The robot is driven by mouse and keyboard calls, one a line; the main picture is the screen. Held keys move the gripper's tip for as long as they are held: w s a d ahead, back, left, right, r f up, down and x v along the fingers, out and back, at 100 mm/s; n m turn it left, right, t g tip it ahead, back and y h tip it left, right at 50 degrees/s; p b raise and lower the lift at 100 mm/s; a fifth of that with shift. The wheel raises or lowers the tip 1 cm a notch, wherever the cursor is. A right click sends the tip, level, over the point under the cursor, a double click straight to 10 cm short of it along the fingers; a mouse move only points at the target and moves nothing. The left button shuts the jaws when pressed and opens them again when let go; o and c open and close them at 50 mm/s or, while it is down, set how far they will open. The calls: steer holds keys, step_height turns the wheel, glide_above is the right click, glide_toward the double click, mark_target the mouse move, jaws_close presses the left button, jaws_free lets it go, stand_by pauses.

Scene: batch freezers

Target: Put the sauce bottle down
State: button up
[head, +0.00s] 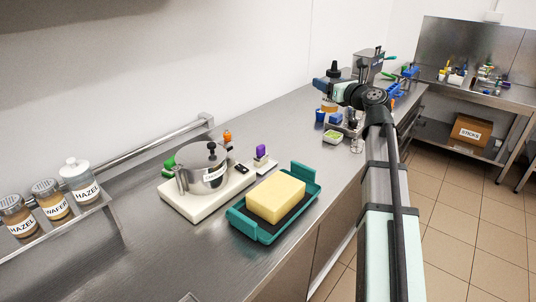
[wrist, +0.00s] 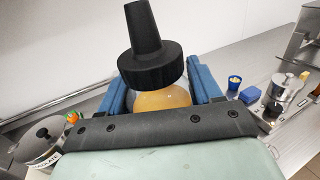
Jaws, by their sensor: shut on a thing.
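The sauce bottle has a black cap with a tapered nozzle (head: 334,71) and an amber body (head: 329,109). My gripper (head: 331,88), with blue fingers, is at the far end of the counter in the head view and is shut on the bottle. In the wrist view the bottle's black cap (wrist: 151,66) stands above the fingers, nozzle up and slightly tilted in the picture. Its amber body (wrist: 163,100) sits between the two blue fingers. The bottle's base is hidden in the wrist view. I cannot tell how far it is from the counter.
The steel counter (head: 145,240) holds a metal pot (head: 205,177) on a white base and a teal tray (head: 263,235) with a yellow block (head: 276,198). Small containers, including a green-filled one (head: 333,136), stand below my gripper. Labelled jars (head: 50,200) stand on a raised shelf at left.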

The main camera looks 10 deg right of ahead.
step_height(320, 180, down, 25)
steer(key=shift+r, duration=0.1)
stand_by(0.9)
steer(key=o, duration=1.4)
steer(key=shift+f, duration=0.2)
steer(key=shift+c, duration=0.2)
steer(key=shift+r, duration=0.15)
steer(key=v, duration=1.2)
steer(key=shift+c, duration=0.3)
